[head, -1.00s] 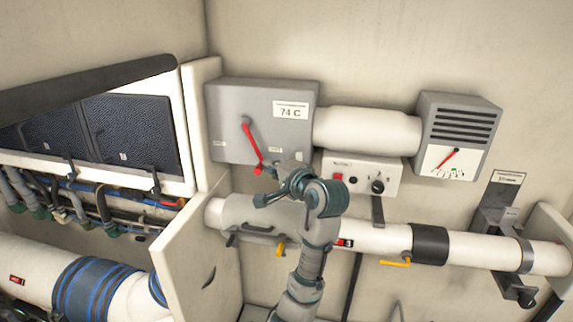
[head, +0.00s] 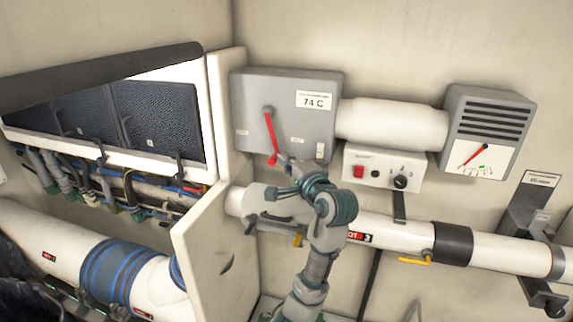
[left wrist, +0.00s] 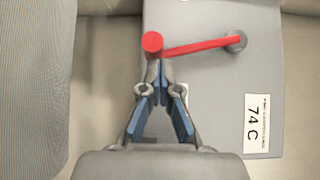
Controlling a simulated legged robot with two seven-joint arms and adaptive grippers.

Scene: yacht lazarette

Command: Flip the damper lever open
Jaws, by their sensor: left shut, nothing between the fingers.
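The red damper lever (head: 270,133) is on the front of a grey box (head: 250,95) marked 74 C. It hangs almost straight down from its pivot, with its round knob at the lower end. My left gripper (head: 281,162) is at that knob, just to its right in the head view. In the left wrist view the lever (left wrist: 200,47) runs from pivot to knob. The shut, empty fingertips (left wrist: 160,78) meet at the knob's edge; contact is likely but not certain. My right gripper is in neither view.
A small panel (head: 382,152) with a red switch and black dial is below a white duct (head: 392,122). A gauge box (head: 490,128) is at right. A white pipe (head: 395,236) runs below my gripper. A white partition (head: 215,235) stands left.

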